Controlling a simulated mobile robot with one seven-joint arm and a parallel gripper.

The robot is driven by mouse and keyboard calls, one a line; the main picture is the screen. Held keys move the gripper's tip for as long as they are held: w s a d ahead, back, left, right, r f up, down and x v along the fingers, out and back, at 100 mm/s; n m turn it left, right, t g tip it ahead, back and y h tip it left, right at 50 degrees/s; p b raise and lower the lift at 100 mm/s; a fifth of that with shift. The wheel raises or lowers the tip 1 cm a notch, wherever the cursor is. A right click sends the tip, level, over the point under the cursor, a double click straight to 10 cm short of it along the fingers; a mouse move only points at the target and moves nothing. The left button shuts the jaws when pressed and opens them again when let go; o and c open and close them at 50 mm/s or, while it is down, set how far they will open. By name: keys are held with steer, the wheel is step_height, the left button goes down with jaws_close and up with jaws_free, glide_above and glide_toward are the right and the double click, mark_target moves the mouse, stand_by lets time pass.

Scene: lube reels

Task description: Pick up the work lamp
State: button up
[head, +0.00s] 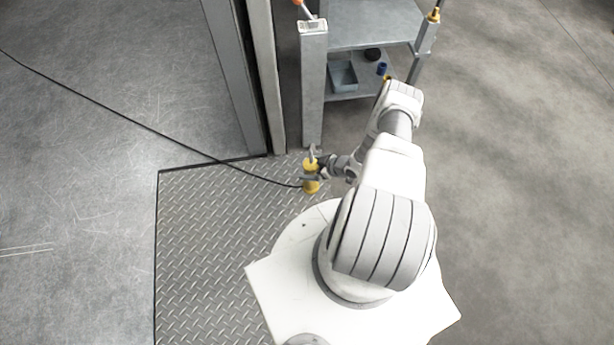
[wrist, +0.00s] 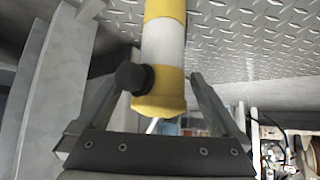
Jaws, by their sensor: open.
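The work lamp (head: 311,184) is yellow, with a black cable running from it toward the upper left in the head view. In the wrist view the lamp (wrist: 163,48) is a yellow and white cylinder with a black knob on its side. My gripper (head: 313,168) is at the lamp, above the tread plate. In the wrist view my gripper (wrist: 163,68) is open, with one finger on each side of the lamp. I cannot tell whether the fingers touch it. What supports the lamp is unclear, and its far end is out of the wrist view.
A grey metal shelf unit (head: 313,90) stands just behind the lamp, holding a blue-grey bin (head: 342,77) and small items. A tall grey post (head: 238,75) is left of it. The tread plate (head: 205,240) covers the floor below. Open floor (head: 80,200) lies left, crossed by the cable (head: 130,120).

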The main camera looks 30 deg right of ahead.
steer(key=shift+s, duration=0.1)
jaws_close()
stand_by(0.4)
